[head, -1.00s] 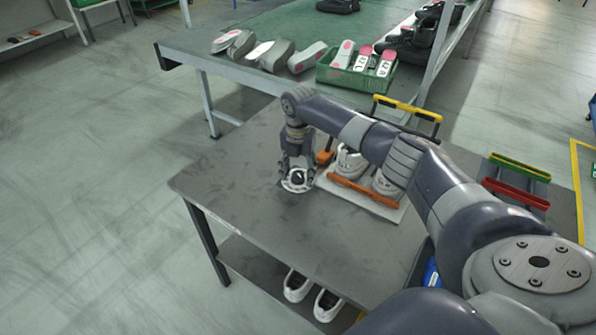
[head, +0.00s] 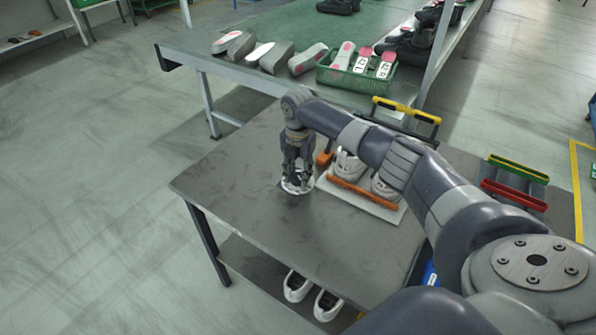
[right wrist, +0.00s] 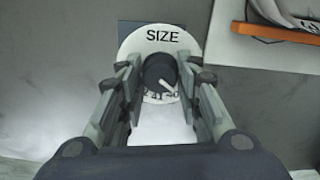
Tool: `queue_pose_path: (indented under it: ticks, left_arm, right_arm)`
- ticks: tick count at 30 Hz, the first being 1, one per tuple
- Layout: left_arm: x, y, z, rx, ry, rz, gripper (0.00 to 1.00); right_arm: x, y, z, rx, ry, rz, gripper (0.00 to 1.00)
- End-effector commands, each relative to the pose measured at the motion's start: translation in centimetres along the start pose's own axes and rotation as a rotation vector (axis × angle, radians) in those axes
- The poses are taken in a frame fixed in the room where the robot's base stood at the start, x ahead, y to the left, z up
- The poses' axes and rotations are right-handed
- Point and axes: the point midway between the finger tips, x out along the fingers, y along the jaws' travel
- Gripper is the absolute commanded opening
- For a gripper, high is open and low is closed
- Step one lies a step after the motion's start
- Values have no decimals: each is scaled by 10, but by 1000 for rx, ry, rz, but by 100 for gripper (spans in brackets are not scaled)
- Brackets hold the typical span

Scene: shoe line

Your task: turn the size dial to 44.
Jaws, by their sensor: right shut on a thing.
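The size dial (head: 290,188) sits on the grey table under my right gripper (head: 297,182). In the right wrist view, its white face (right wrist: 142,44) bears the word SIZE at the top. A black knob (right wrist: 159,72) with a white pointer line stands in its middle. The fingers of my right gripper are shut on the knob, one on each side. The pointer slants to the lower right in that view. Below the knob I read 41 and a partly hidden number to its right that may be 40. The fingers hide other numbers. My left gripper is not in view.
Right of the dial, a white board (head: 366,203) holds a pair of white shoes (head: 350,165) behind an orange bar (head: 362,193). A yellow-handled frame (head: 407,111) stands behind. The table (head: 240,190) is bare to the left. White shoes (head: 297,286) sit on the lower shelf.

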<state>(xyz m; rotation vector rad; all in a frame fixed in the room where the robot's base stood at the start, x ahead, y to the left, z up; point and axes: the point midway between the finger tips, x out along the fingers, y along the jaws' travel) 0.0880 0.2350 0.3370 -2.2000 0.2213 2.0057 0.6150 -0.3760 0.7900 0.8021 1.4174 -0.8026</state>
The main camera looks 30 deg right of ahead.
Motion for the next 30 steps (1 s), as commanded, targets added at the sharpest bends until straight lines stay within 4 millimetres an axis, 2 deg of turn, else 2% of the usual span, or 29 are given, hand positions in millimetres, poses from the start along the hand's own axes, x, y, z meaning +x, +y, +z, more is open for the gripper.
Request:
queue_pose_path:
  ticks: [1, 12, 30]
  left_arm:
    - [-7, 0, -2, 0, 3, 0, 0]
    - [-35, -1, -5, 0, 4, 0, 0]
    - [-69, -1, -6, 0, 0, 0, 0]
  right_arm:
    - [-2, -1, -1, 34, 3, -3, 8]
    - [-3, 0, -1, 368, 4, -2, 8]
    - [-2, -1, -1, 938, 2, -4, 8]
